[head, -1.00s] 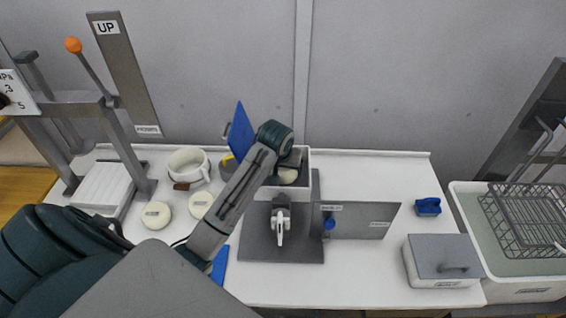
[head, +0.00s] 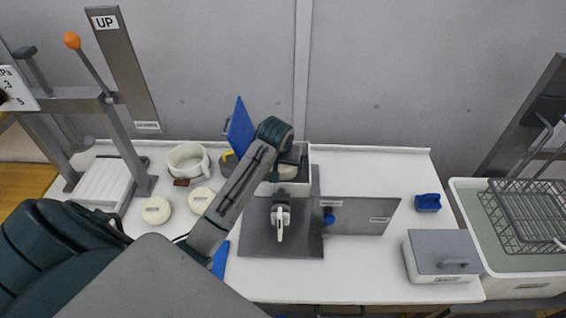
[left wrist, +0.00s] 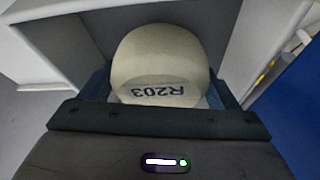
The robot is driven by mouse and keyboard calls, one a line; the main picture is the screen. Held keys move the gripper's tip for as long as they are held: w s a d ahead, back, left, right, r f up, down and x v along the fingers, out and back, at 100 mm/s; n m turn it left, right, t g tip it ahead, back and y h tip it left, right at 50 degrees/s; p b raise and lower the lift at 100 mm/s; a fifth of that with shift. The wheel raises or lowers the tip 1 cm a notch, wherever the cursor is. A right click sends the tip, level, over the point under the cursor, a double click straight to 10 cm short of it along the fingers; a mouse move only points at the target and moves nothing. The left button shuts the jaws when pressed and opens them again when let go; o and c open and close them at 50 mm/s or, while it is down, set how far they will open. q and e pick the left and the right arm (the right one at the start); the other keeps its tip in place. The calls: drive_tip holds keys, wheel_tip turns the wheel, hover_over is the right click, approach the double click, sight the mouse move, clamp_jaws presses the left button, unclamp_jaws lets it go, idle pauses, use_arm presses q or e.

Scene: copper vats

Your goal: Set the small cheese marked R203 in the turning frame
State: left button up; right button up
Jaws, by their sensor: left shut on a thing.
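The small cheese, marked R203 (left wrist: 158,75), is pale and rounded in the left wrist view, its label upside down. My left gripper (head: 288,172) is shut on it, with a finger on either side. In the head view the cheese (head: 287,173) shows only partly behind my forearm, at the open white box-like housing (head: 306,160) at the back of the table. Grey and white walls stand close around it in the wrist view. I cannot tell whether it touches them. No label in view names the turning frame. My right gripper is not in view.
A blue panel (head: 240,128) stands left of the housing. A grey base (head: 262,240) with a lever (head: 281,218) and an upright plate (head: 362,216) lie in front. Two cheeses (head: 156,210) and a white pot (head: 187,160) are left. A lidded box (head: 442,255) is right.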

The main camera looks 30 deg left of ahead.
use_arm(q)
drive_tip(key=shift+f, duration=0.6)
idle(0.5)
drive_tip(key=o, duration=1.1)
drive_tip(key=shift+o, duration=0.2)
drive_tip(key=shift+r+p, duration=0.3)
drive_tip(key=shift+r, duration=3.2)
drive_tip(key=shift+s+f, duration=0.1)
